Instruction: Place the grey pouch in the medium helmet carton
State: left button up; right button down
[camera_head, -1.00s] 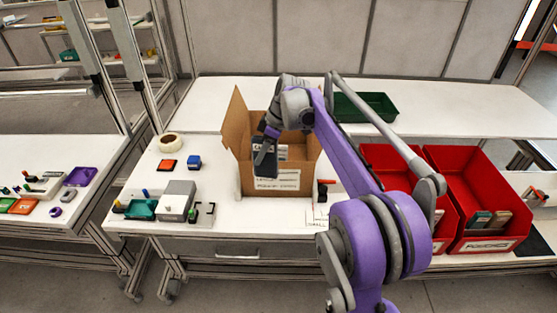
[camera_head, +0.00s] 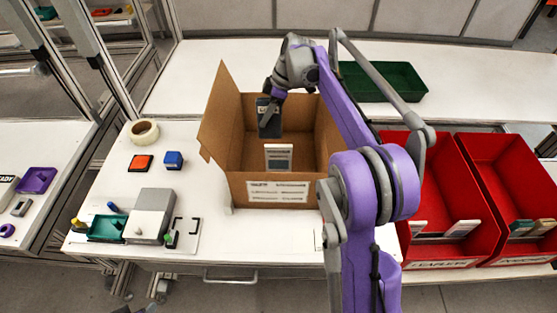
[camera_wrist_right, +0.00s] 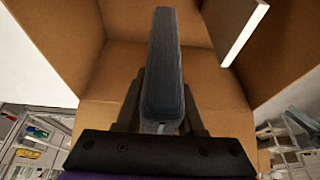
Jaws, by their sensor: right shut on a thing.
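The grey pouch (camera_head: 269,118) is a dark slab held upright by my right gripper (camera_head: 273,92). The right wrist view shows the pouch (camera_wrist_right: 162,65) between the two dark fingers of the gripper (camera_wrist_right: 160,108), with brown cardboard behind it. The helmet carton (camera_head: 238,188) is an open brown box with a white label on its front and a flap standing out at the left. The pouch is over or within the carton's opening; its exact height is hard to tell. My left gripper is not in view.
A white card-like item (camera_head: 278,158) stands inside the carton and shows close beside the pouch in the right wrist view (camera_wrist_right: 232,28). A green tray (camera_head: 382,82) lies behind, red bins (camera_head: 440,190) stand right. A tape roll (camera_head: 144,131) and small blocks lie left.

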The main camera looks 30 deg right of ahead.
aim_at(281, 115)
jog(key=shift+w+f, duration=0.1)
jog(key=shift+f, duration=0.75)
notch_tip(281, 115, down, 5)
jog(key=shift+w+f+b, duration=0.1)
jog(key=shift+f+b, duration=0.05)
jog(key=shift+b, duration=0.15)
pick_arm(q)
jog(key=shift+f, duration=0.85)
pick_arm(e)
jog(key=shift+f, duration=2.2)
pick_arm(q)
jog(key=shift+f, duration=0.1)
pick_arm(e)
jog(key=shift+f, duration=0.15)
jog(key=c, duration=0.5)
grip_release()
jog(key=shift+r, duration=0.35)
jog(key=v, duration=1.1)
jog(key=shift+d+r, duration=0.15)
jog(key=shift+r, duration=0.1)
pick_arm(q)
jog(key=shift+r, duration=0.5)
